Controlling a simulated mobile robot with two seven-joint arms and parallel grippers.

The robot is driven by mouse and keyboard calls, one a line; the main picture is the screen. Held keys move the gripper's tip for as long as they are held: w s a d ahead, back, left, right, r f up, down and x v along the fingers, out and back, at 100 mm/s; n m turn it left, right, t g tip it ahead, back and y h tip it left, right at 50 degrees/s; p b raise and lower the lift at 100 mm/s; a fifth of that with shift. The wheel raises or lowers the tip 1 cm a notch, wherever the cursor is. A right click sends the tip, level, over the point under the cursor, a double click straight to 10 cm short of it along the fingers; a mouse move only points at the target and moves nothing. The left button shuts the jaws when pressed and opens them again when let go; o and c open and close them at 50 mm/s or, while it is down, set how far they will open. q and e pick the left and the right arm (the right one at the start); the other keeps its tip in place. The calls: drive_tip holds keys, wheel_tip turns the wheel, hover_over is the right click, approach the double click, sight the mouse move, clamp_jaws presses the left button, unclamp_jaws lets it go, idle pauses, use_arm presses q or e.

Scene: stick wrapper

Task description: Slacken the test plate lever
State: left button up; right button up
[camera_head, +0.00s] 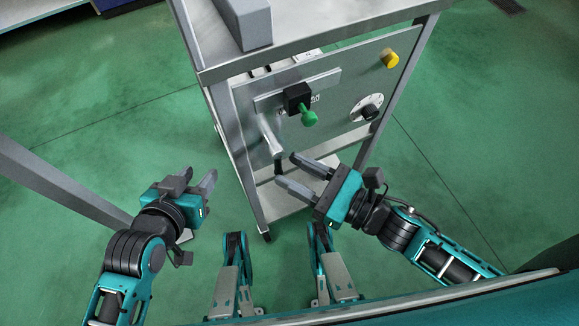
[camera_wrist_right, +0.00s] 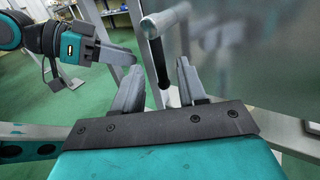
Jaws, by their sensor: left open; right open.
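A metal lever (camera_head: 268,138) with a black grip (camera_head: 278,166) sticks out from the grey front panel of a cart. In the right wrist view its black grip (camera_wrist_right: 159,62) hangs down from a silver bar (camera_wrist_right: 163,20). My right gripper (camera_head: 288,170) is open, its fingertips close to the grip. In the wrist view the grip appears between the two fingers (camera_wrist_right: 160,80); contact cannot be told. A green-knobbed handle (camera_head: 308,116) sits on a black block above right. My left gripper (camera_head: 198,177) is open and empty, left of the cart.
The panel (camera_head: 340,125) also carries a yellow knob (camera_head: 390,58) and a dial with a black knob (camera_head: 369,110). A grey box (camera_head: 245,22) stands on the cart top (camera_head: 330,28). The green floor is free around the left gripper.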

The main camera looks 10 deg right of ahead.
drive_tip(key=shift+x, duration=0.8)
clamp_jaws()
